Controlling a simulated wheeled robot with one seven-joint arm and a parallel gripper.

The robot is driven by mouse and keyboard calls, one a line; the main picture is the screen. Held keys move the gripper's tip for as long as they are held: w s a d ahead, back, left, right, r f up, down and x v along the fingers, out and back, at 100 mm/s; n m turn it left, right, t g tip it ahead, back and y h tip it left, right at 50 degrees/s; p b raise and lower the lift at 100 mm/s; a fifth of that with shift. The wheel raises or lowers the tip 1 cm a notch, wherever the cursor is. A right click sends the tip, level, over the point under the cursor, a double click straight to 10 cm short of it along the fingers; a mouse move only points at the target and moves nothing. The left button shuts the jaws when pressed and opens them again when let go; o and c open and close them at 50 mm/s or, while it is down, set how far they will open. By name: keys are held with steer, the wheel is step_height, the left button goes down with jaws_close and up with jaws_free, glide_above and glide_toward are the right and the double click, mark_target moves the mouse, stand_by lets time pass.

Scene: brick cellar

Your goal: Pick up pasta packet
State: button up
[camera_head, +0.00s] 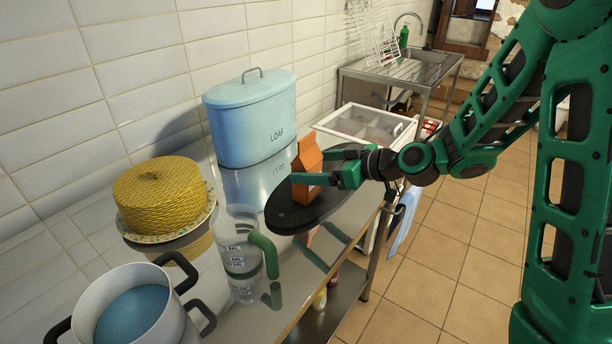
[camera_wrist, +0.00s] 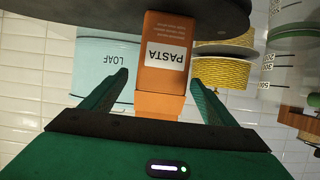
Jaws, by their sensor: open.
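The pasta packet (camera_head: 308,160) is an orange carton standing upright on a dark oval board (camera_head: 285,216). In the wrist view, which is upside down, the pasta packet (camera_wrist: 165,75) shows its white PASTA label, and the dark board (camera_wrist: 110,12) is at the top. My gripper (camera_head: 318,168) is open at the packet, with one finger crossing in front of its lower part in the head view. In the wrist view my gripper (camera_wrist: 160,82) has a finger on each side of the packet, with visible gaps. The packet's lower part is partly hidden in the head view.
A blue LOAF bin (camera_head: 250,120) stands behind the board, near the tiled wall. A yellow woven cake-shaped item (camera_head: 160,196), a clear measuring jug (camera_head: 238,240) and a white pot (camera_head: 128,312) stand to the left on the shiny counter. A metal sink (camera_head: 410,68) is farther back.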

steer(key=shift+x, duration=3.2)
steer(key=shift+a+r, duration=0.1)
steer(key=shift+r, duration=0.05)
steer(key=c, duration=1.2)
steer(key=shift+r, duration=0.25)
step_height(320, 180, up, 9)
steer(key=shift+r, duration=0.25)
